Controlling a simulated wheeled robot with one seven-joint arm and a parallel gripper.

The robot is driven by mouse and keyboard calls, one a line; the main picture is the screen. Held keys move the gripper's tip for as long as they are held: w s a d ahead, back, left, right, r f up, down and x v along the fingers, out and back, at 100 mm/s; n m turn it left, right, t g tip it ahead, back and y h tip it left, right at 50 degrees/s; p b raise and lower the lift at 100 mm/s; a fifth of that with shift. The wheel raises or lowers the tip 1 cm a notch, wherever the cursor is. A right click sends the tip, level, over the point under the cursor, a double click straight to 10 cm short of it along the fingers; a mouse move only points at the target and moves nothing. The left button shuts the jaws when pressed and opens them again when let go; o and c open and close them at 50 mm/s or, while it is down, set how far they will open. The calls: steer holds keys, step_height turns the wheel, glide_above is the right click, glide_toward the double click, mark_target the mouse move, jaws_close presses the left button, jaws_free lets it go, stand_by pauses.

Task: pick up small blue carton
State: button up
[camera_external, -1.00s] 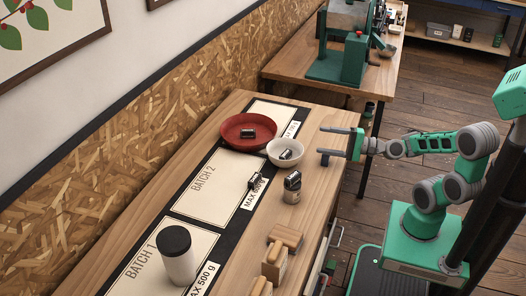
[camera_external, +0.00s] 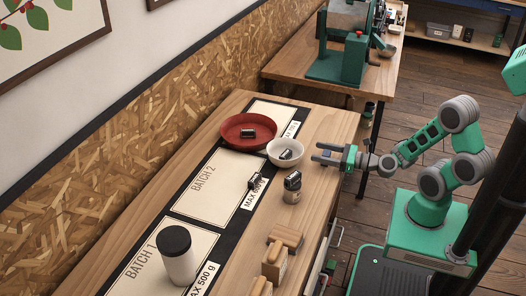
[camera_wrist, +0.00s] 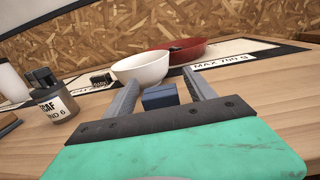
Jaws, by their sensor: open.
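The small blue carton (camera_wrist: 160,97) stands on the wooden counter in the wrist view. My gripper (camera_wrist: 160,80) is open, with one finger on either side of the carton. A gap shows between the carton and each finger, and its lower part is hidden by my gripper's body. In the external view my gripper (camera_external: 316,151) is low over the right edge of the counter, right of the white bowl. The carton is hard to make out there among the fingers.
A white bowl (camera_wrist: 142,68) stands just beyond my fingers, with a red bowl (camera_wrist: 187,52) behind it. A labelled jar (camera_wrist: 54,106) stands to the left; it also shows in the external view (camera_external: 291,195). Wooden blocks (camera_external: 275,263) and a black-lidded white canister (camera_external: 179,265) stand farther along the counter.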

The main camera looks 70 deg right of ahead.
steer(key=shift+w, duration=0.35)
steer(key=shift+c, duration=0.3)
jaws_close()
